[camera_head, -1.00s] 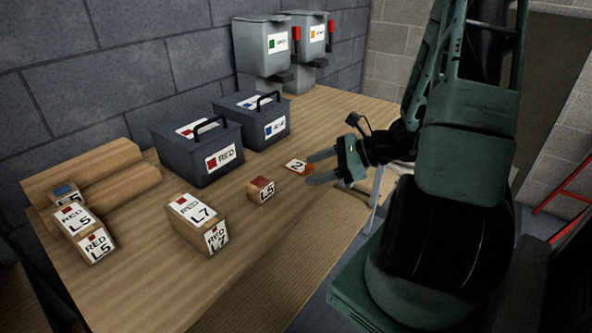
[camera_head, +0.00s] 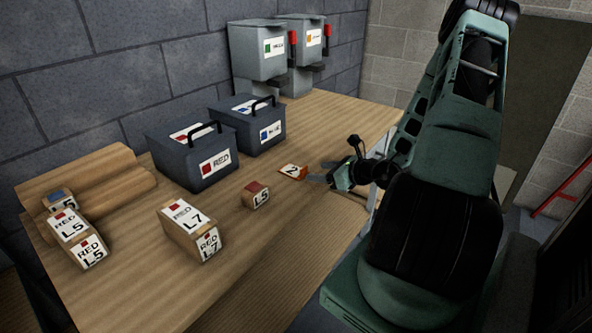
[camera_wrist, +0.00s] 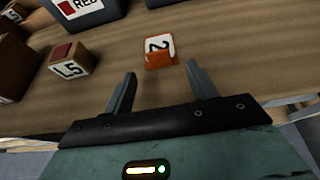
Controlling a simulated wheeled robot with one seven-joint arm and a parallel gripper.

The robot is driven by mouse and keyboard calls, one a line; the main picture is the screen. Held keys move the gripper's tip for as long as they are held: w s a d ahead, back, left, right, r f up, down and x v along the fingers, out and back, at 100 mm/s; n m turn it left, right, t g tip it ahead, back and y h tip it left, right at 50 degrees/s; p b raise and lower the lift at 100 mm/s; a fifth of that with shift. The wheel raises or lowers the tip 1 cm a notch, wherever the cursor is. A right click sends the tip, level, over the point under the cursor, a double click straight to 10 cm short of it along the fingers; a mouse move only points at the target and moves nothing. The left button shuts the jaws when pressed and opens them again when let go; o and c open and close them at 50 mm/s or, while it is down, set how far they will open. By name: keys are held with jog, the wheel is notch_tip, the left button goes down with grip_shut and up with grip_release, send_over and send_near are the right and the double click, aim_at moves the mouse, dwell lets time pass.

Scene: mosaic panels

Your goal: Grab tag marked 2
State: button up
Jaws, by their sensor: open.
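The tag marked 2 (camera_head: 292,171) is a small orange piece with a white face and a black 2. It lies on the wooden table near its right edge. It also shows in the wrist view (camera_wrist: 159,47), just beyond and between my fingertips. My gripper (camera_head: 320,172) is open and empty, to the right of the tag in the head view. In the wrist view my gripper (camera_wrist: 160,72) has its two dark fingers spread apart, with the tag ahead of them, a short gap away.
A small L5 block (camera_head: 256,195) sits left of the tag. A larger L7 box (camera_head: 190,228) and stacked L5 boxes (camera_head: 77,240) stand further left. The RED bin (camera_head: 193,160) and blue-labelled bin (camera_head: 250,125) are behind. Bare wood (camera_head: 235,250) lies in front.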

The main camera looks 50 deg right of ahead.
aim_at(305, 170)
jog(key=p+x, duration=0.1)
jog(key=x, duration=0.4)
jog(key=shift+w+a+r+p, duration=0.1)
jog(key=shift+w+a+p, duration=0.05)
jog(key=shift+w+p, duration=0.25)
jog(key=shift+w+f, duration=0.3)
jog(key=shift+w, duration=0.2)
jog(key=c, duration=1)
